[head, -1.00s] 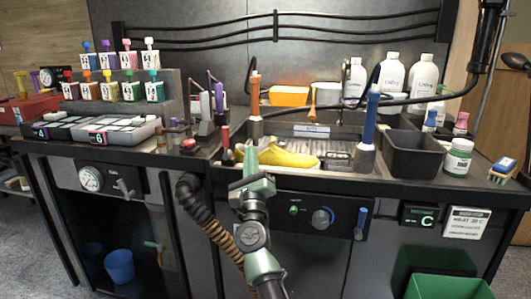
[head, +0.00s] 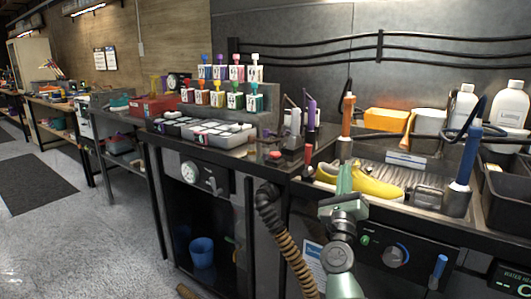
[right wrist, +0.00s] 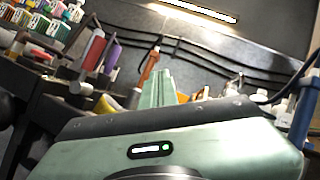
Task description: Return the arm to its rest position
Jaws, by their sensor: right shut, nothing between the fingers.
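My right gripper (head: 344,180) is pale green and stands upright in front of the bench's sink edge in the head view. Its fingers are together and hold nothing. In the right wrist view its closed fingers (right wrist: 156,90) point up toward the back wall. A yellow sneaker (head: 365,183) lies in the sink tray just behind the gripper in the head view, partly hidden by the fingers. My left gripper does not show.
Orange (head: 347,115) and blue (head: 467,157) handled tools stand at the sink. Small coloured bottles (head: 236,97) stand on a tiered rack at left. A black bin (head: 507,190) is at right. A blue bucket (head: 202,251) sits under the bench. Open floor (head: 100,240) lies left.

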